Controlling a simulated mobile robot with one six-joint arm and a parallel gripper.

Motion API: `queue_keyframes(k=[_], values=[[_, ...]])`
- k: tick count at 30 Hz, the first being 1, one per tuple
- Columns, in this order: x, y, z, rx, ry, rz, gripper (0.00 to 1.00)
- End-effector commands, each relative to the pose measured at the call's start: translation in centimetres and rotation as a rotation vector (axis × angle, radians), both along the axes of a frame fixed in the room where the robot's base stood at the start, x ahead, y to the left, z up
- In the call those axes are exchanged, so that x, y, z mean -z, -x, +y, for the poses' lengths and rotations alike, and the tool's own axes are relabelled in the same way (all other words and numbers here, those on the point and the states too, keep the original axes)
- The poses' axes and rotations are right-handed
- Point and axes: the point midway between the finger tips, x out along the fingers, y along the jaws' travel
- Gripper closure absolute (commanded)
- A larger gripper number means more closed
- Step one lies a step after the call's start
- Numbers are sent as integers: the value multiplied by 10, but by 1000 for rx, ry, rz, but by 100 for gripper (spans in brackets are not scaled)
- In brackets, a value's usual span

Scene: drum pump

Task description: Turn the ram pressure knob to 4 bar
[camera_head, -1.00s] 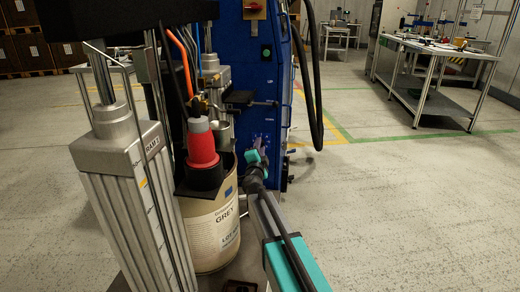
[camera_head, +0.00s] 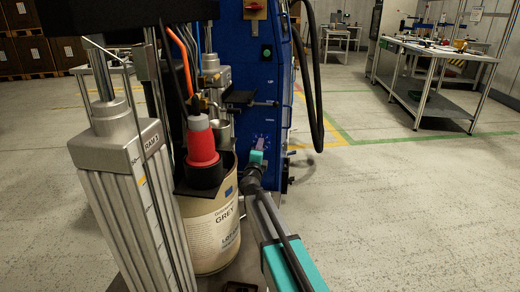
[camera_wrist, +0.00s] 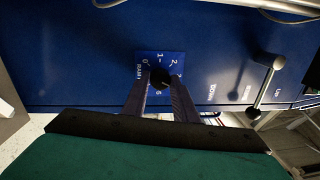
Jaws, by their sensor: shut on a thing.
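The ram pressure knob (camera_wrist: 160,76) is a small dark round knob on a blue dial plate (camera_wrist: 148,57) marked RAM, with numbers around it, in the wrist view. My gripper (camera_wrist: 160,86) is shut on the knob, one finger on each side. The fingers hide the lower part of the dial, and I cannot read the knob's setting. In the head view my gripper (camera_head: 257,158) is at the front of the blue cabinet (camera_head: 262,85), and the knob is hidden there.
A lever with a ball end (camera_wrist: 278,62) stands to the right of the dial, by the DOWN and UP labels. The grey-labelled drum (camera_head: 212,230) and the ram column (camera_head: 135,190) stand left of my arm. A black hose (camera_head: 315,80) hangs at right.

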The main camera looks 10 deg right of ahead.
Motion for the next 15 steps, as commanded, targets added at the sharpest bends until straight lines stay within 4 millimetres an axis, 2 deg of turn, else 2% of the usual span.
queue_keyframes(k=[5, 6, 8, 15], values=[[1, 0, 0, -1, 1, 1, 97], [1, 0, 0, -1, 1, 1, 67], [1, 0, 0, -1, 1, 1, 57], [0, 0, 0, 0, 2, 1, 55]])
